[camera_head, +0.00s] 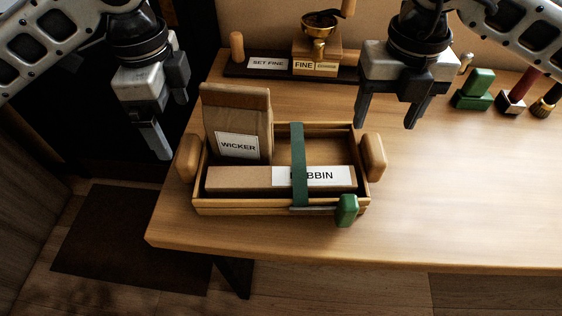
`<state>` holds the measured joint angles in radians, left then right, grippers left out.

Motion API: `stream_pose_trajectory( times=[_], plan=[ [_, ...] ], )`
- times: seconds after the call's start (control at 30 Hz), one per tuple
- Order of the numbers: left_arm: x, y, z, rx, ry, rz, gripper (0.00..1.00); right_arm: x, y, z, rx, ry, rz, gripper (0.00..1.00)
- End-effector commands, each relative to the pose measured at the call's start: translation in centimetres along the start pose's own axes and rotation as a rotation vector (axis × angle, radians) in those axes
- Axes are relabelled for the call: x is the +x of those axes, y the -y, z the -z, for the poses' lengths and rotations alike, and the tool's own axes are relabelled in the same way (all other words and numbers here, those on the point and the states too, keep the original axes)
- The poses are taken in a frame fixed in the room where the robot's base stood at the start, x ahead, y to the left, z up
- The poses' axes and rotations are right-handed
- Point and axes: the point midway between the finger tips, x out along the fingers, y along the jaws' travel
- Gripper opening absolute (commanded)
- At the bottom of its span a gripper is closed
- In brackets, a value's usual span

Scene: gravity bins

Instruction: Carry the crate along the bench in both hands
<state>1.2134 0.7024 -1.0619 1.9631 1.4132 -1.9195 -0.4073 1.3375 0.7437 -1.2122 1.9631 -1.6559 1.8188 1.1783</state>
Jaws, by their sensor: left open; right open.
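A wooden crate (235,209) sits on the left end of the wooden bench (430,215). It has a rounded wooden handle on its left side (188,158) and another on its right (374,157). A brown bag labelled "WICKER" (237,110) stands in its back left, and a long box (240,178) with a partly covered label lies along its front. A green strap (298,160) crosses the crate. My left gripper (165,143) is open and empty, above and left of the left handle. My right gripper (388,115) is open and empty, above and behind the right handle.
A stand with "SET FINE" and "FINE" labels (275,65) and a brass-topped grinder (318,45) is at the back. A green block (476,88) and handled tools (518,92) stand at the back right. The bench right of the crate is clear. A green knob (346,210) is at the crate's front right.

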Motion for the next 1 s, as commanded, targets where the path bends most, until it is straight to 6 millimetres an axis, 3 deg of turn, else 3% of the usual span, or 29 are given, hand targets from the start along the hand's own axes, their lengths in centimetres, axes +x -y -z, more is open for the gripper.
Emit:
stream_pose_trajectory(
  times=[0.3,0.5,0.7,1.0],
  plan=[
    [6.4,-0.1,0.0,0.000,0.002,-0.005,0.94,6.4,0.0,0.1,0.001,-0.004,0.000,0.63],
    [9.2,0.0,0.0,0.000,0.000,-0.002,0.94,9.2,0.0,0.0,0.001,-0.002,0.000,0.63],
    [10.4,0.0,0.0,0.000,-0.001,-0.001,0.94,10.4,0.0,0.0,0.001,0.000,0.000,0.63],
    [10.5,0.0,0.0,0.000,-0.001,0.000,0.94,10.5,0.0,0.0,0.000,0.000,0.000,0.63]
  ],
)
